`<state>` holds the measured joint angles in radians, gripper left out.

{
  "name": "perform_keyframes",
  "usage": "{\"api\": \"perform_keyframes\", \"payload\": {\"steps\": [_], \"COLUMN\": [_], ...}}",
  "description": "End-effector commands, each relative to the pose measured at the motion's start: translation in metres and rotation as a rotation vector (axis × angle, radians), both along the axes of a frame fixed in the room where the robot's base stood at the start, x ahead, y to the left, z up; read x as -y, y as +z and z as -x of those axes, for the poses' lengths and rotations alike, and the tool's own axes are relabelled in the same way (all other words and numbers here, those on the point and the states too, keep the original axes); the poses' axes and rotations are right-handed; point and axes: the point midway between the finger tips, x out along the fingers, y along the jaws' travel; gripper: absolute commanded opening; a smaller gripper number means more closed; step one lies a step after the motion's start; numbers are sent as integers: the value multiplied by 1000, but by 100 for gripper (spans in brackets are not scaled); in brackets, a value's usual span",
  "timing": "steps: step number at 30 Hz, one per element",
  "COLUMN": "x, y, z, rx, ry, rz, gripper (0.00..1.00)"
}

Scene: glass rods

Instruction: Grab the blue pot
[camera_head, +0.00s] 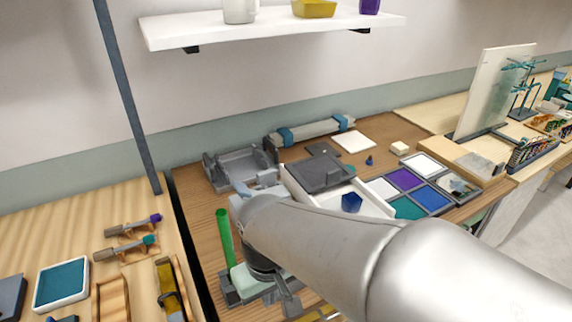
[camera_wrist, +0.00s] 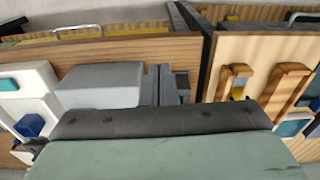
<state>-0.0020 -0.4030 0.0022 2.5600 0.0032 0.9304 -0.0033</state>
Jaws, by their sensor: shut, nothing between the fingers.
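The blue pot (camera_head: 351,202) is a small, dark blue, faceted vessel in the white tray (camera_head: 376,207) at the middle of the head view. A dark blue shape (camera_wrist: 30,126) at the left edge of the wrist view looks like the same pot, partly cut off. My gripper (camera_head: 289,303) points down at the front of the workbench, left of and nearer than the pot, and apart from it. It is shut and empty. My arm hides much of the bench in front of the tray, and the fingertips are hard to make out.
A dark grey plate (camera_head: 318,173) covers the tray's back left. Coloured tiles (camera_head: 405,179) lie right of it. A green rod (camera_head: 225,238) stands upright left of my gripper. A white shelf (camera_head: 275,28) hangs above.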

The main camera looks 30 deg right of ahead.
Motion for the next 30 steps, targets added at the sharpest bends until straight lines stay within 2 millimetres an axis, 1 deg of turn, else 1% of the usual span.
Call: {"api": "perform_keyframes", "payload": {"steps": [12,14,15,17,18,20,28,30], "x": [0,0,0,0,0,0,0,2], "y": [0,0,0,0,0,0,1,4], "z": [0,0,0,0,0,0,-1,-10], "rx": [0,0,0,0,0,0,0,0], "ry": [2,2,2,2,2,2,-3,-42], "rz": [0,0,0,0,0,0,0,-2], "gripper": [0,17,28,44,56,72,72,72]}}
